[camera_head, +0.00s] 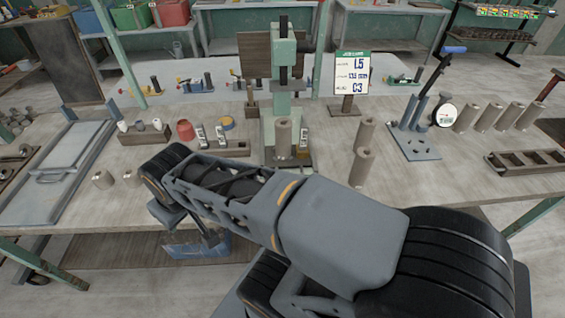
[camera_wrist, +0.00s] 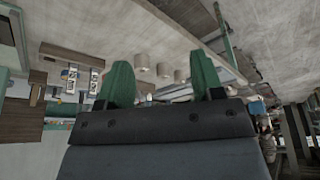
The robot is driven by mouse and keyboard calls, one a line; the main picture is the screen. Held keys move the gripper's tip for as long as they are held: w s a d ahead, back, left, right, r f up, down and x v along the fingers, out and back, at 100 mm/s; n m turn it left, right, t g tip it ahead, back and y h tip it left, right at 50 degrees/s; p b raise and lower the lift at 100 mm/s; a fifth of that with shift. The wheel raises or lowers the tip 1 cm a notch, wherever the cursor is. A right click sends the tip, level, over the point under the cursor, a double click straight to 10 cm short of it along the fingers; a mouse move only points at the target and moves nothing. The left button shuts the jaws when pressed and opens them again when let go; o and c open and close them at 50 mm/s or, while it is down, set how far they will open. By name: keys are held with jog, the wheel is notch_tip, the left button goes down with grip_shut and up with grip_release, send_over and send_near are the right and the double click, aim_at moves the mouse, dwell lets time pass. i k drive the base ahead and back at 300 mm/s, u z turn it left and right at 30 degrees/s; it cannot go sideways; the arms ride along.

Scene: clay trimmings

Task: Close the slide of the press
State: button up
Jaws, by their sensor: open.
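The green press (camera_head: 283,88) stands upright at the back middle of the workbench in the head view, with a dark vertical bar through its head. A grey clay cylinder (camera_head: 283,138) stands at its foot. I cannot clearly make out its slide or how far that is open. My gripper (camera_wrist: 161,80) shows in the wrist view as two green fingers spread apart with nothing held between them.
A grey framed plate with a handle (camera_head: 66,158) lies at the left. Clay cylinders (camera_head: 361,165) stand right of the press, near a sign (camera_head: 351,74). A blue-grey lever stand (camera_head: 414,145) and a brown compartment tray (camera_head: 525,161) are farther right. Small white-labelled blocks (camera_head: 220,137) stand left of the press.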

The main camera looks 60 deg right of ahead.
aim_at(298, 159)
jog(key=z, duration=1.65)
jog(key=k, duration=1.35)
jog(key=u, duration=0.8)
jog(key=i, duration=1.3)
jog(key=z, duration=0.65)
